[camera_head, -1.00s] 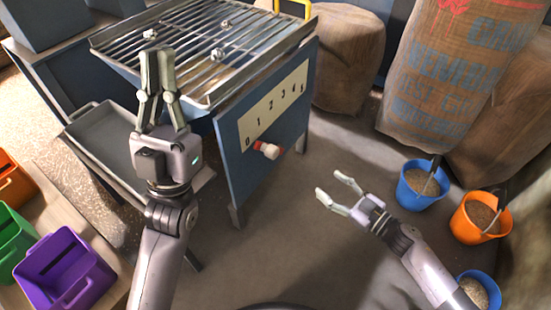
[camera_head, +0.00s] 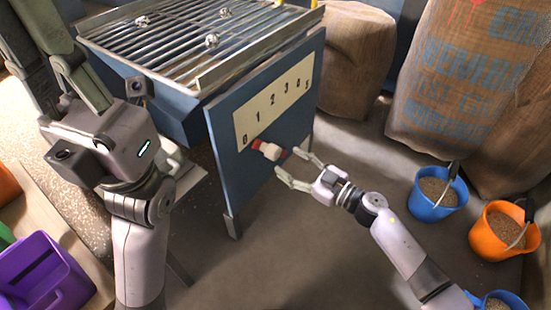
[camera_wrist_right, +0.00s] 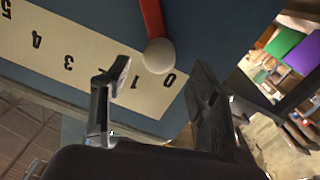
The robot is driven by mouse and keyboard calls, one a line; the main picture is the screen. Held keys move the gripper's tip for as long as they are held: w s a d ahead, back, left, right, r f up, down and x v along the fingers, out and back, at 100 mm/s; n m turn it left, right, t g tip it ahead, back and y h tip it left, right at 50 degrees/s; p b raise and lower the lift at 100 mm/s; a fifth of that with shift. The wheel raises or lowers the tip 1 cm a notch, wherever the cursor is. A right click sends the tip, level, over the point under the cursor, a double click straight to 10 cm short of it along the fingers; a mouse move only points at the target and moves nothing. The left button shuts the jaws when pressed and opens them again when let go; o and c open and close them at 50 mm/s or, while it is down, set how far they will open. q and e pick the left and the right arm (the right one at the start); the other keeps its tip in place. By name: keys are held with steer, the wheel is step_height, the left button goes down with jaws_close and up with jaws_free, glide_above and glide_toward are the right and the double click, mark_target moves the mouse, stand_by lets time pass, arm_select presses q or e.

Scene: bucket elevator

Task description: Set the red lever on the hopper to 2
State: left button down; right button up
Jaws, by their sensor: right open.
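The red lever (camera_head: 256,144) with its pale round knob (camera_head: 272,152) sticks out of the blue side panel of the hopper (camera_head: 222,140), below the 0 end of the number scale (camera_head: 272,103). My right gripper (camera_head: 288,163) is open at the knob, its fingertips reaching toward it. In the right wrist view the knob (camera_wrist_right: 159,56) shows just ahead of the gap between the open fingers (camera_wrist_right: 162,72), with the lever's red bar (camera_wrist_right: 152,15) above it. Contact cannot be told. My left gripper (camera_head: 65,65) is large at the left, partly cut off, and its opening is unclear.
A metal grate (camera_head: 195,40) tops the hopper. A blue bucket (camera_head: 437,195) and an orange bucket (camera_head: 500,230) stand on the right, before large sacks (camera_head: 460,75). A purple bin (camera_head: 45,275) is at lower left. Floor below the panel is clear.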

mark_target(278, 155)
steer(key=b+x, duration=0.1)
steer(key=x, duration=0.5)
steer(key=shift+b, duration=0.4)
steer(key=shift+c, duration=0.3)
jaws_close()
